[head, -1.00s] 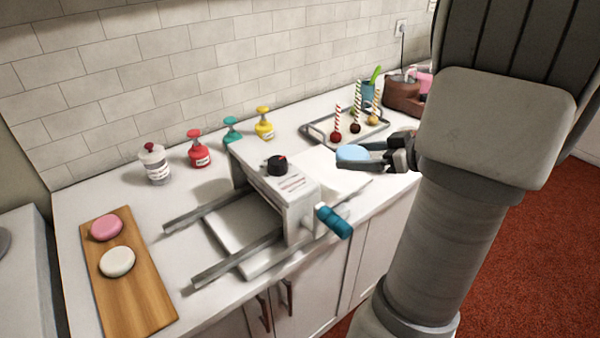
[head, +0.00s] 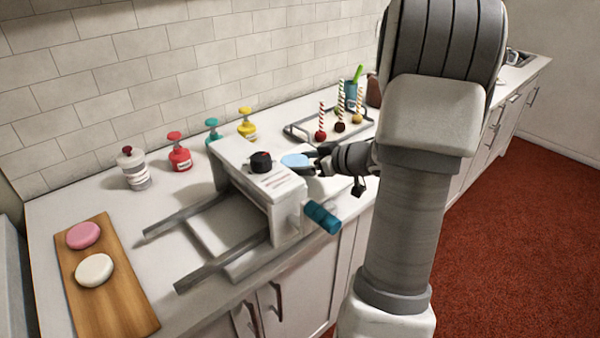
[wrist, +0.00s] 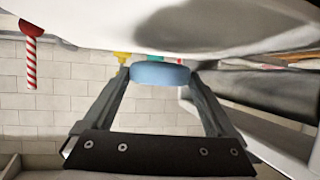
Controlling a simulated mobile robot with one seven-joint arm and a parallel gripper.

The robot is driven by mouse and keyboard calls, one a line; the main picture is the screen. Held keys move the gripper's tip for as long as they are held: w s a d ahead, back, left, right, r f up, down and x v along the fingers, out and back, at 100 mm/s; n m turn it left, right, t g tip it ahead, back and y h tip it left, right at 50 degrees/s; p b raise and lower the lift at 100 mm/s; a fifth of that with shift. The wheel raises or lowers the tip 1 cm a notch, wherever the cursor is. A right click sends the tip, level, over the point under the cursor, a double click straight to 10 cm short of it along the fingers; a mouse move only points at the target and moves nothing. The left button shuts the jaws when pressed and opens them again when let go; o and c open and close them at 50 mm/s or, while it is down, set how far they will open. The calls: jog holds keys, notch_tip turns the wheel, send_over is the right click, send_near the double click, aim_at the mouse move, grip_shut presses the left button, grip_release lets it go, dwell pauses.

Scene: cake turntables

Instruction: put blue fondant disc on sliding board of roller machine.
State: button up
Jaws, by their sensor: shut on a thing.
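The blue fondant disc (head: 295,160) is between the fingers of my gripper (head: 308,160), which is shut on it. In the wrist view the disc (wrist: 160,73) shows edge-on between the two fingertips (wrist: 160,76). The roller machine (head: 262,180) stands on the counter, with a black knob on top and a teal crank handle (head: 322,217) at its front right. In the head view the disc appears beside the right edge of the machine's top; its height above the counter is hard to tell. The sliding board (head: 218,228) lies low between two grey rails, partly under the machine's housing.
A wooden board (head: 115,300) with a pink disc (head: 84,235) and a white disc (head: 94,270) lies at left. Several bottles, including a red one (head: 179,155), line the wall. A tray (head: 300,134) of cake pops stands behind my gripper.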

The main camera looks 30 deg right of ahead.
jog(key=shift+f, duration=1.05)
jog(key=shift+f, duration=0.2)
jog(key=o, duration=1.2)
jog(key=shift+c, duration=0.2)
jog(key=shift+r, duration=0.1)
jog(key=shift+r, duration=0.2)
jog(key=p+v, duration=0.2)
jog(key=v, duration=1)
